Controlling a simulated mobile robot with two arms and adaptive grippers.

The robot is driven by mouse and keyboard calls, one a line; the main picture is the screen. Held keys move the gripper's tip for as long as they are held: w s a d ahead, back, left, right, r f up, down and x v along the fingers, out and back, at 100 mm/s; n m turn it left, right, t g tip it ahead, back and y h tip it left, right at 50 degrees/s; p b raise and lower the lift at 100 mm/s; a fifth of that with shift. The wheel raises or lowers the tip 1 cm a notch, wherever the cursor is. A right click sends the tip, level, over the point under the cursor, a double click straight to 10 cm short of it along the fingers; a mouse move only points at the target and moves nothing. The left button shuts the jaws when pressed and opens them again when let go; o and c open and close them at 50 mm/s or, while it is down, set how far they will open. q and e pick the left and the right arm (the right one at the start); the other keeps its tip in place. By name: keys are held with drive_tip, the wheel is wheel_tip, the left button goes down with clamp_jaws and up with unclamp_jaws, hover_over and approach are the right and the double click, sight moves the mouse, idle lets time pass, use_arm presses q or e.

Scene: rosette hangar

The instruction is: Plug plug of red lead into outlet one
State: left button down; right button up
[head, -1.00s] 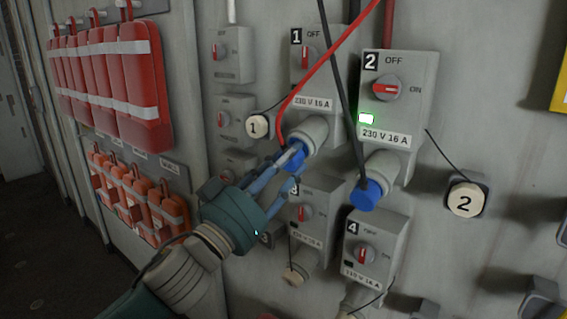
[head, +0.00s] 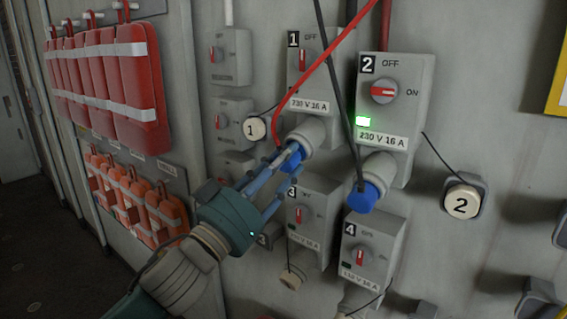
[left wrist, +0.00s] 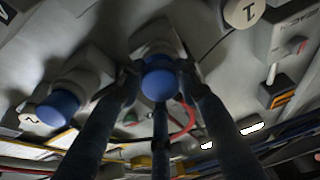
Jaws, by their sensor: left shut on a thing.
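Outlet one (head: 308,72) is a grey box on the wall marked 1, with its red switch handle upright and a round socket (head: 311,130) angled down below. The red lead (head: 318,75) runs down from the top and curves to a blue plug (head: 291,160) at this socket's mouth. My left gripper (head: 287,166) is shut on the plug from below left. In the left wrist view the fingers surround the blue plug (left wrist: 158,84), in line with the socket. I cannot tell how deep the plug sits. My right gripper is not in view.
Outlet two (head: 398,115), right of it, holds a blue plug (head: 363,196) on a black lead; its green lamp is lit. Cap one (head: 254,128) and cap two (head: 462,202) sit at the sides. Boxes three (head: 312,214) and four (head: 368,255) are close below. Red packs (head: 138,95) hang left.

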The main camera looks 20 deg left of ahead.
use_arm(q)
drive_tip(key=shift+w+d+r+p, duration=0.15)
drive_tip(key=shift+w+r+p, duration=0.05)
drive_tip(key=shift+w+p, duration=0.25)
idle(0.5)
drive_tip(key=c, duration=1.2)
unclamp_jaws()
drive_tip(key=shift+o, duration=0.2)
